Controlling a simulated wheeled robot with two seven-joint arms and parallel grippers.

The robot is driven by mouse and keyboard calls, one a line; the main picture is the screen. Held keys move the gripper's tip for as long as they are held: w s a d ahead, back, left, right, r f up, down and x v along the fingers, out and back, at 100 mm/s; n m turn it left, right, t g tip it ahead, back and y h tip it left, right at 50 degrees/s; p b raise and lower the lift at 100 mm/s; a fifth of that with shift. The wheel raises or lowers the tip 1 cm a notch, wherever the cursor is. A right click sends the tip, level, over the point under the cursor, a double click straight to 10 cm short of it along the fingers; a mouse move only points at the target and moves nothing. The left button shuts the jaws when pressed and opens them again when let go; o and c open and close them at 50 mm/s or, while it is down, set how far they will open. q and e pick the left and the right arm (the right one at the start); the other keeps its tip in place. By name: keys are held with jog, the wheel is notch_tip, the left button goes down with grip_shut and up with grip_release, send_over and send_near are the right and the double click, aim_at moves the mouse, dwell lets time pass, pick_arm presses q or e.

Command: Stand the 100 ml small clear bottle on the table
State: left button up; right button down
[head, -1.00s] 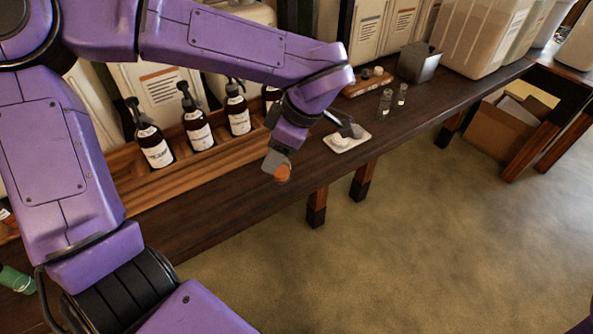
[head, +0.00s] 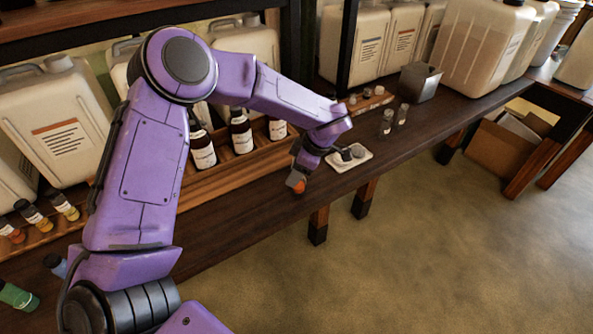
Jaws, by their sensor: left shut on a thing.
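My left gripper (head: 297,181) is above the front edge of the dark wooden table (head: 235,222), left of a small pale tray. It is shut on a small orange thing (head: 299,187), mostly hidden by the fingers. I cannot tell if this is the small clear bottle of the task. Two small clear bottles stand upright on the table farther right, one nearer (head: 386,124) and one a little behind it (head: 402,115). Their size marks are too small to read. My right gripper is not in view.
The pale tray (head: 341,164) holds small items. A grey metal box (head: 420,83) and large canisters (head: 358,45) stand at the back. Table around the clear bottles is free.

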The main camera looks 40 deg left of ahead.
pick_arm(q)
jog(key=o, duration=1.1)
jog(key=shift+f, duration=0.1)
jog(key=v, duration=1.2)
